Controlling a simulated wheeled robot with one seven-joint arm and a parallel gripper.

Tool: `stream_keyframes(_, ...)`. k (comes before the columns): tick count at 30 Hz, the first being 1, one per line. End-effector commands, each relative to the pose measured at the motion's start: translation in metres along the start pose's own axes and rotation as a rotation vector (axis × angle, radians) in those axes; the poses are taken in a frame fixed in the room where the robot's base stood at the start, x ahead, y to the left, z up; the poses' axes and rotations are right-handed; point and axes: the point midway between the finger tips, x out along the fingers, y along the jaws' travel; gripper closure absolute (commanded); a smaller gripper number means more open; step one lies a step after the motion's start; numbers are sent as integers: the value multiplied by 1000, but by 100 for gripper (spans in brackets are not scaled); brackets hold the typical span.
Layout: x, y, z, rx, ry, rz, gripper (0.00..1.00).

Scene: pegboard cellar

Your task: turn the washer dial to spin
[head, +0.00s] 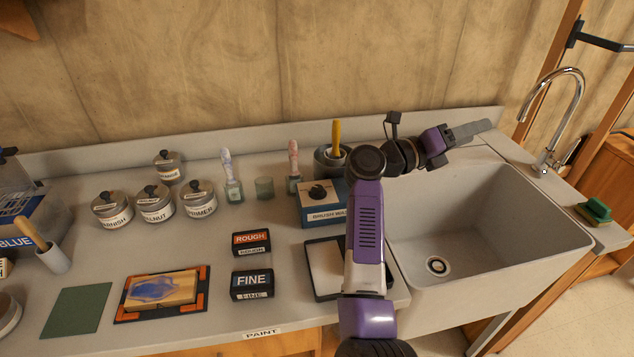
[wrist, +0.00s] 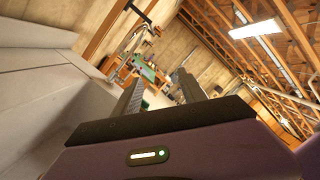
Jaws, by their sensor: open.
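The brush washer (head: 325,215) is a blue box with a white label on its front, standing on the counter just left of the sink. Its dial (head: 317,191) is a small dark round knob on the top. I cannot read which setting it points to. My purple arm rises just right of the washer and covers its right end. My gripper (head: 478,130) is well to the right of the dial, above the back edge of the sink, and points right, away from the washer. In the wrist view, my gripper (wrist: 160,88) is open and empty, its two fingers apart. The washer does not show there.
A grey pot with a yellow-handled tool (head: 336,135) stands behind the washer. Left of it are glass jars with brushes (head: 293,165), lidded tins (head: 155,203) and black ROUGH (head: 251,242) and FINE (head: 252,284) blocks. The sink (head: 470,225) and tall faucet (head: 560,110) are right.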

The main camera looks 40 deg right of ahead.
Motion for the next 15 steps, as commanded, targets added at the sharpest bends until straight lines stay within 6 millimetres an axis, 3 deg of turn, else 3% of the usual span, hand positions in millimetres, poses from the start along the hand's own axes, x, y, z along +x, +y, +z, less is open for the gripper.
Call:
stream_keyframes(4, -10, 39, -1, 115, 245, 205, 51)
stream_keyframes(8, -40, 75, 4, 194, 450, 401, 51)
stream_keyframes(11, -76, 98, 16, 245, 603, 563, 51)
stream_keyframes(15, -139, 117, 44, 290, 792, 796, 51)
